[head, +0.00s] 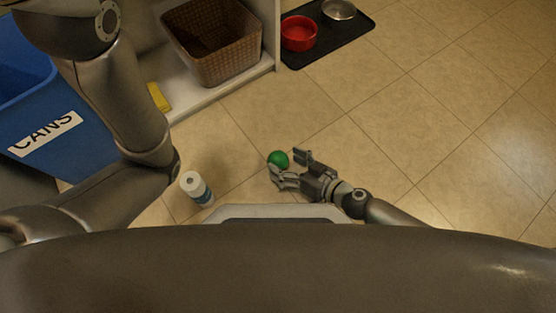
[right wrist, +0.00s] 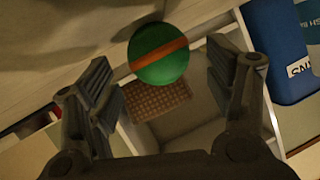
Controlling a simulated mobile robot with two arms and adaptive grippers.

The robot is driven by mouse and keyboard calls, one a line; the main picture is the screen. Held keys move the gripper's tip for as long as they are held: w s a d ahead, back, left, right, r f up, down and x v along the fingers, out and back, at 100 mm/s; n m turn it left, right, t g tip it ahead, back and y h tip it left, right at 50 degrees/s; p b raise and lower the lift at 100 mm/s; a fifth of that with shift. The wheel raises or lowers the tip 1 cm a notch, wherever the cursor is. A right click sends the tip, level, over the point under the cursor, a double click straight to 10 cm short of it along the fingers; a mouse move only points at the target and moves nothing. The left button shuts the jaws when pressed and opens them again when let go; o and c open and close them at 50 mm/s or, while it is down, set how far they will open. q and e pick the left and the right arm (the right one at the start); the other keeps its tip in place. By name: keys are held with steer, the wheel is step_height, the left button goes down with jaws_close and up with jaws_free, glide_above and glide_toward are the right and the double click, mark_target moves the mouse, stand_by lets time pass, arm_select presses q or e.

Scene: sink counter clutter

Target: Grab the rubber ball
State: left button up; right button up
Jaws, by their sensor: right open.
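The rubber ball (head: 278,158) is green and sits on the tiled floor in the middle of the head view. In the right wrist view the ball (right wrist: 158,53) shows an orange stripe across it. My right gripper (head: 285,162) is low near the floor, open, with its two fingers beside the ball. In the right wrist view the open fingers (right wrist: 160,72) lie left and right of the ball, which appears at or just beyond their tips. I see no clear contact. My left arm shows at the left of the head view, but its gripper does not.
A white bottle or roll (head: 196,188) stands left of the ball. A blue bin marked CANS (head: 60,150) is at the left. A brown basket (head: 212,45) and a yellow item (head: 158,97) are by the shelf. A red bowl (head: 298,33) sits on a black mat (head: 335,48). Floor at right is clear.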

steer(key=shift+x, duration=1)
steer(key=c, duration=1.1)
